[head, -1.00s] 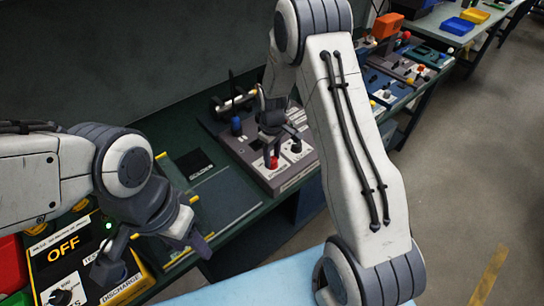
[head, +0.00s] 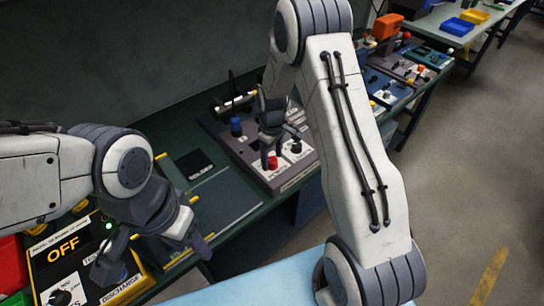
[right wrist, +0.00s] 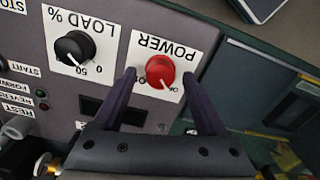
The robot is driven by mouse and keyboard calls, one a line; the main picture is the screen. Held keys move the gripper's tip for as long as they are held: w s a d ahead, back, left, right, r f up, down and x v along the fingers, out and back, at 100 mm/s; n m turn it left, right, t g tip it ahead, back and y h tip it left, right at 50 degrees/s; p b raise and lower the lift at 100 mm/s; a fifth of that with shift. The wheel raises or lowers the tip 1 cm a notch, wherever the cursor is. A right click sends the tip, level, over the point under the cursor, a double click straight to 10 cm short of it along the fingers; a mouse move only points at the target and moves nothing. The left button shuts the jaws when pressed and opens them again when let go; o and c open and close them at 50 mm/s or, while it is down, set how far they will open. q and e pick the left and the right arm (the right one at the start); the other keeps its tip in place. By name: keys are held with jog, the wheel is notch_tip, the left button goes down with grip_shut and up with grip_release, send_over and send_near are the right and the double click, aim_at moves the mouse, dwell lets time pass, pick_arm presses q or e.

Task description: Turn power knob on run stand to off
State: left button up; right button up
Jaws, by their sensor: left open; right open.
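The red power knob (head: 272,162) is on the grey run stand (head: 262,180), under my right gripper (head: 271,156). In the right wrist view the red knob (right wrist: 160,71) sits on a white plate marked POWER, upside down. Its white pointer line points down and right, toward a small label I cannot read surely. My right gripper (right wrist: 159,76) is open, with one fingertip on each side of the knob and nothing clearly gripped. My left gripper (head: 152,262) is open and empty, over the yellow and black box at lower left.
A black LOAD % knob (right wrist: 74,48) is next to the power knob. The box at lower left has an OFF display (head: 63,248). A light blue surface (head: 260,280) is in front.

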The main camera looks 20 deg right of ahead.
aim_at(272, 160)
notch_tip(272, 160, up, 10)
jog(key=b, duration=0.1)
jog(key=shift+r+b, duration=0.25)
jog(key=shift+b, duration=0.05)
jog(key=shift+a, duration=0.1)
jog(key=s+a+r, duration=0.4)
jog(key=s+a, duration=0.4)
jog(key=s, duration=0.2)
jog(key=s+a+r, duration=0.4)
jog(key=s+a, duration=0.3)
jog(key=s, duration=0.3)
jog(key=s+n+y, duration=0.1)
jog(key=s, duration=0.8)
jog(key=shift+s+a, duration=0.2)
jog(key=shift+a, duration=0.15)
jog(key=shift+f, duration=0.1)
